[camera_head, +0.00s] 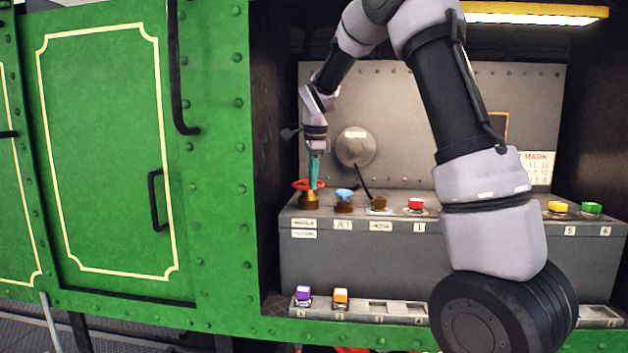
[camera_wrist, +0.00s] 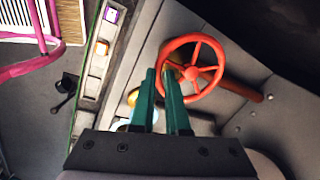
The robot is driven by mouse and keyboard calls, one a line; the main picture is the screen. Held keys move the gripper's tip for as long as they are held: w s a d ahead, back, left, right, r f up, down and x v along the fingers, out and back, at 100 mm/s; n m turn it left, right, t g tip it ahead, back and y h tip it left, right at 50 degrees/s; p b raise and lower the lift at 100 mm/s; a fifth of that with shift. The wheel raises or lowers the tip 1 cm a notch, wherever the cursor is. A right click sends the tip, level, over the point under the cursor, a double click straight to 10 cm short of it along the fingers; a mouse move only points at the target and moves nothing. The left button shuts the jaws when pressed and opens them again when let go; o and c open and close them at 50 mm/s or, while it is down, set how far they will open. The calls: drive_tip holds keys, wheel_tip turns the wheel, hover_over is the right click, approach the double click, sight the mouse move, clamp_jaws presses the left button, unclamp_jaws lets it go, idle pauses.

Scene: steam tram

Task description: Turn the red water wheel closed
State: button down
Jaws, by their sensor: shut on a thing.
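The red water wheel (camera_head: 300,185) is a small spoked handwheel on a brass base at the left end of the grey console. My gripper (camera_head: 314,184) points down at it from above, with its teal fingers at the wheel's right side. In the wrist view the red wheel (camera_wrist: 192,66) shows its hub and spokes. My gripper's two green fingers (camera_wrist: 163,75) reach its near left rim and are shut on it. The exact contact at the fingertips is partly hidden by the fingers.
A blue knob (camera_head: 345,194) and a brown fitting (camera_head: 379,204) stand right of the wheel. A red button (camera_head: 416,205), a yellow button (camera_head: 557,207) and a green button (camera_head: 592,208) are farther right. Purple (camera_head: 303,293) and orange (camera_head: 341,296) blocks sit on the lower ledge. A green wall (camera_head: 215,200) is close on the left.

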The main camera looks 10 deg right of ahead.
idle(0.3)
drive_tip(key=c, duration=1.2)
unclamp_jaws()
wheel_tip(320, 180, up, 10)
drive_tip(key=s, duration=0.2)
drive_tip(key=shift+r, duration=0.25)
drive_tip(key=shift+s, duration=0.1)
